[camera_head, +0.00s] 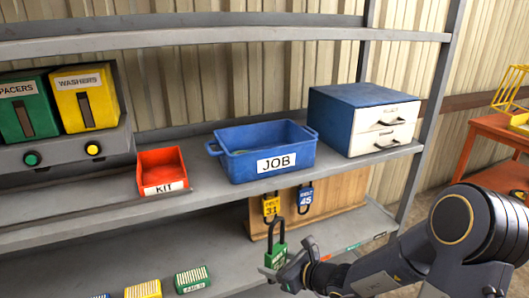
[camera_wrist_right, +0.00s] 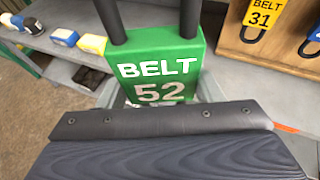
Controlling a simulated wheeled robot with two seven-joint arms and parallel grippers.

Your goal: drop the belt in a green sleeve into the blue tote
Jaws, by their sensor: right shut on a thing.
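The belt in a green sleeve (camera_head: 276,254) is a black loop with a green sleeve at its lower end. In the right wrist view the sleeve (camera_wrist_right: 160,65) reads BELT 52. My right gripper (camera_head: 284,270) is shut on the green sleeve, below and in front of the upper shelf's edge. The blue tote (camera_head: 240,165), labelled JOB, stands on the upper shelf, above and behind the gripper. Its inside shows only in part. My left gripper is not in view.
A wooden board (camera_head: 345,190) holds a yellow-sleeved belt (camera_head: 271,207) and a blue-sleeved belt (camera_head: 305,198). A red KIT bin (camera_head: 163,172) stands left of the tote, a blue drawer cabinet (camera_head: 345,112) right. Small boxes (camera_head: 192,279) lie on the lower shelf. An upper shelf board (camera_head: 230,36) spans above the tote.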

